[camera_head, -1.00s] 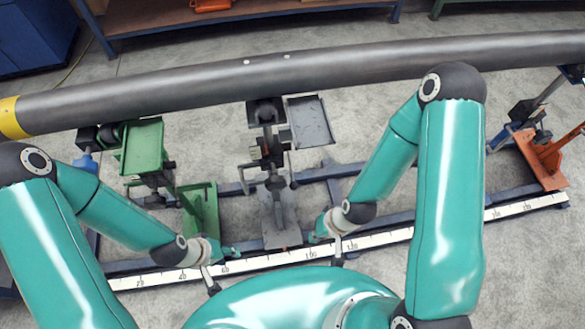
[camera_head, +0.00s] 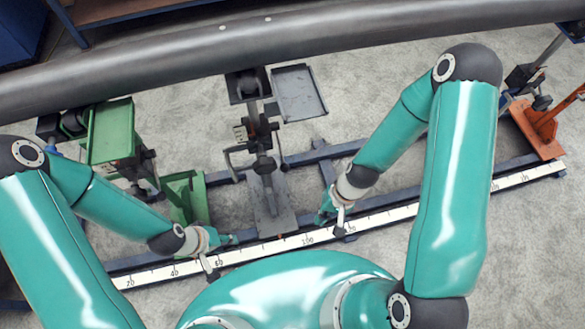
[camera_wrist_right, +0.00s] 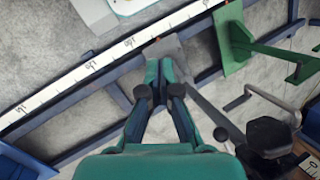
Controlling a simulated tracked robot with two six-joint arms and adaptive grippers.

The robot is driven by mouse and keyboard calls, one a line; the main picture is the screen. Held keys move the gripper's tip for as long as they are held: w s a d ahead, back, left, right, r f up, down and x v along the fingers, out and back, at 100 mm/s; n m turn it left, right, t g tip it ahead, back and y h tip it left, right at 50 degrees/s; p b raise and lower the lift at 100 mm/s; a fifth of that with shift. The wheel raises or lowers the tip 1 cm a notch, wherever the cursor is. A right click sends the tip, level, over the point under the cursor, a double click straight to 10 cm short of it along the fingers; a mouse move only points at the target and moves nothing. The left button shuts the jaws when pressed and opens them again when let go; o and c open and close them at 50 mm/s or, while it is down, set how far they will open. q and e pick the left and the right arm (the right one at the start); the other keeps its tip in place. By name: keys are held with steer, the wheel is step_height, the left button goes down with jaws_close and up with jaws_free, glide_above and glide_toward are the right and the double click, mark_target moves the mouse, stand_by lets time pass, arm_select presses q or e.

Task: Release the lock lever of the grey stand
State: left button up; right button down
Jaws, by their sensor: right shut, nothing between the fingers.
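The grey stand (camera_head: 268,207) is in the middle of the head view, under the pipe, with a flat grey tray at its top right.
A green stand (camera_head: 112,134) is at left and an orange stand (camera_head: 540,132) at far right. Blue rails and a white scale (camera_head: 400,212) run along the front.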

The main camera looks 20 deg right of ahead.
mark_target(280, 149)
steer(key=w+f+m+t+y+b, duration=0.2)
steer(key=w+f+m+y+b, duration=0.2)
steer(key=w+f+y+b, duration=0.65)
arm_select(q)
step_height(280, 149, down, 23)
steer(key=b, duration=0.9)
steer(key=shift+b, duration=0.4)
arm_select(e)
steer(key=w+d+r+m+t+h, duration=0.1)
steer(key=w+d+r+m+t, duration=0.1)
steer(key=w+d+r+t, duration=0.4)
steer(key=w, duration=0.3)
steer(key=shift+r, duration=0.4)
arm_select(q)
steer(key=shift+f, duration=0.1)
arm_select(e)
steer(key=shift+w, duration=0.1)
steer(key=b+x, duration=0.2)
steer(key=x, duration=0.8)
arm_select(q)
step_height(280, 149, down, 2)
steer(key=shift+f, duration=0.2)
arm_select(e)
steer(key=s, duration=0.1)
steer(key=s+r, duration=0.1)
steer(key=s, duration=0.1)
steer(key=shift+s+a+r, duration=0.15)
steer(key=shift+a+r, duration=0.1)
steer(key=shift+r, duration=0.1)
